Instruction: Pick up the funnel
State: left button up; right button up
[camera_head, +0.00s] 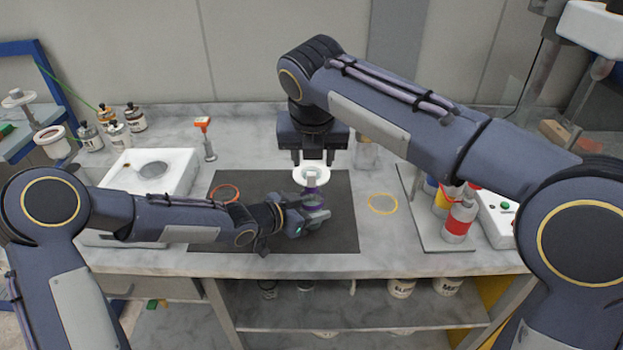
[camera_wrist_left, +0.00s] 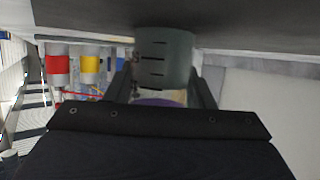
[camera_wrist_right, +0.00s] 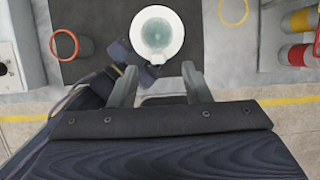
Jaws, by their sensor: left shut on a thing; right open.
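The white funnel (camera_head: 311,175) shows as a round, wide rim above the dark mat in the head view. The right wrist view shows the funnel (camera_wrist_right: 174,34) from above, with a pale blue-green middle. Below it is a container (camera_wrist_left: 163,60) with dark tick marks and a purple part. My left gripper (camera_head: 308,212) is shut on this container from the side, below the funnel. The funnel's lower part is hidden.
A white device (camera_head: 150,170) and small bottles (camera_head: 117,130) stand left. A red-labelled bottle (camera_head: 460,220) and other containers stand right on a tray. The dark mat (camera_head: 335,235) is clear in front.

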aim_at(312, 173)
jog(key=shift+x, duration=3.05)
jog(key=shift+s+a, duration=0.1)
grip_shut()
